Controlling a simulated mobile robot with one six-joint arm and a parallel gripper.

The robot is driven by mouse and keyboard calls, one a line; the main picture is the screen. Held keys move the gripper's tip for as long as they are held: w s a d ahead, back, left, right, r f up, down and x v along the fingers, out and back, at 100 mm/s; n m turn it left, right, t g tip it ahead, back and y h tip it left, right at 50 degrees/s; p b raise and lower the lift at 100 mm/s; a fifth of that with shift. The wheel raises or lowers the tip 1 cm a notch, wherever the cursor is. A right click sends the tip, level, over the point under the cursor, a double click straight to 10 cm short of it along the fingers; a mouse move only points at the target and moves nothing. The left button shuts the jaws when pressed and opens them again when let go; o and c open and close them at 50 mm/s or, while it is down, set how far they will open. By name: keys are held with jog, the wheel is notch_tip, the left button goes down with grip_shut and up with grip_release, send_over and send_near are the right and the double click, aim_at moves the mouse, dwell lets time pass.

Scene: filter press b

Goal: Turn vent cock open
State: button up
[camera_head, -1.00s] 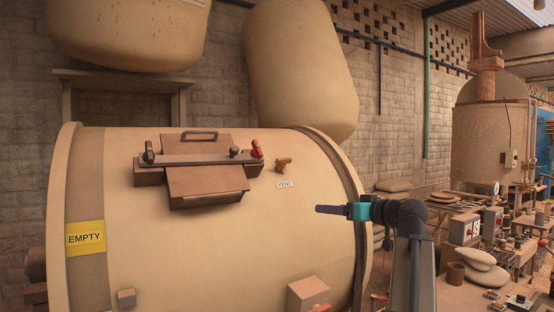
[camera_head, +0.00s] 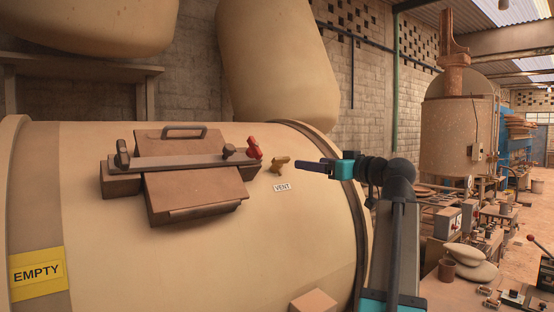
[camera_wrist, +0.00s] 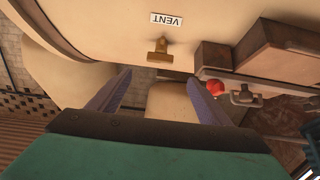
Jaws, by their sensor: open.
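The vent cock (camera_head: 280,163) is a small brass handle on the upper right of the big cream drum (camera_head: 290,230), just above a white VENT label (camera_head: 282,187). My gripper (camera_head: 298,165) is to the right of the cock in the head view, its fingers pointing left at it. In the wrist view the gripper (camera_wrist: 155,90) is open and empty. There the cock (camera_wrist: 160,52) appears beyond the fingertips, between their lines, with the label (camera_wrist: 167,20) upside down above it. The fingers look apart from the cock.
A hatch (camera_head: 194,190) with a clamp bar and a red knob (camera_head: 254,147) sits left of the cock on the drum. A yellow EMPTY sign (camera_head: 38,273) is at lower left. A cluttered bench (camera_head: 440,292) stands at right. The drum surface around the cock is clear.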

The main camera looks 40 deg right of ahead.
aim_at(283, 158)
jog(key=shift+w+r, duration=0.1)
jog(key=shift+r, duration=0.05)
jog(key=shift+w, duration=0.2)
jog(key=w+p, duration=0.1)
jog(key=w, duration=0.3)
jog(key=w+d+p, duration=0.1)
jog(key=w+p, duration=0.1)
jog(key=w, duration=0.3)
jog(key=w+p, duration=0.1)
jog(key=w, duration=0.3)
jog(key=shift+w+d, duration=0.15)
jog(key=shift+d, duration=0.15)
jog(key=c, duration=1)
